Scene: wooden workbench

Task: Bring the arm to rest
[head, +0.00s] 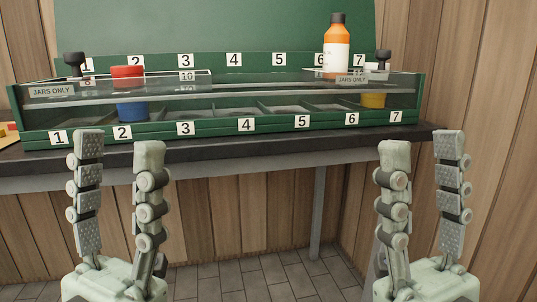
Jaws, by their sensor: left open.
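My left gripper (119,146) is at the lower left, fingers pointing up and spread apart with nothing between them. My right gripper (422,146) is at the lower right in a similar upright pose, its fingers also apart and empty. Both are in front of the bench's front edge and appear clear of the rack. Only the gripper bases and fingers show; the rest of both arms is out of view.
A green compartment rack (215,141) with numbered labels stands on the dark bench (270,145). A clear panel marked "JARS ONLY" covers part of it. A red-topped blue jar (131,108), yellow item (373,100) and orange bottle (337,38) stand there. Space between my grippers is free.

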